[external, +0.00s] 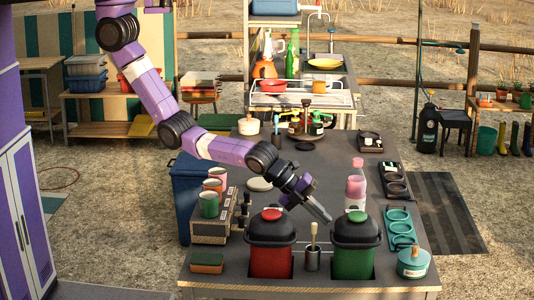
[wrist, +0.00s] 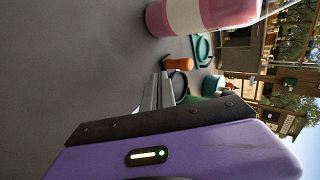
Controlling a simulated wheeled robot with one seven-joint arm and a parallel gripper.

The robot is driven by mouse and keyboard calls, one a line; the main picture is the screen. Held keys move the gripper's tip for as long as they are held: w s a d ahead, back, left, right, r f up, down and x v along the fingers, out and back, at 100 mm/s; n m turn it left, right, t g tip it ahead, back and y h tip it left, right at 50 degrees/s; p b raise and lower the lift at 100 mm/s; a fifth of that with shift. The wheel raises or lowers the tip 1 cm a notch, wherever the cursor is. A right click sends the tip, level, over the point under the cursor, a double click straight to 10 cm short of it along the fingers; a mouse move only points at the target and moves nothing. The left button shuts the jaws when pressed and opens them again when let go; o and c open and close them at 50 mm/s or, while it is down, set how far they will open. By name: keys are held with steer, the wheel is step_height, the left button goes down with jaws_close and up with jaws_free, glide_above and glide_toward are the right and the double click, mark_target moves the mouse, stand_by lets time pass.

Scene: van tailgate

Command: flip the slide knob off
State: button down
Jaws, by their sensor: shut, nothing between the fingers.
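I cannot pick out the slide knob for certain. A box-like unit (external: 212,230) with dark knobs or levers on its right side stands at the left edge of the dark table (external: 290,185); a slide is too small to make out on it. A small dark panel (external: 370,143) with pale round parts lies at the back right. My gripper (external: 327,217) is shut and empty, low over the table's middle, left of the pink bottle and right of the box-like unit. In the wrist view its closed fingers (wrist: 158,92) touch nothing that I can see.
A pink bottle (external: 355,190) is close to the right of my gripper. A red bin (external: 270,258) and a green bin (external: 354,253) with dark lids stand at the front, a brush holder (external: 313,259) between them.

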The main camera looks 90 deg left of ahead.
steer(key=v, duration=1.9)
steer(key=shift+s+b, duration=0.3)
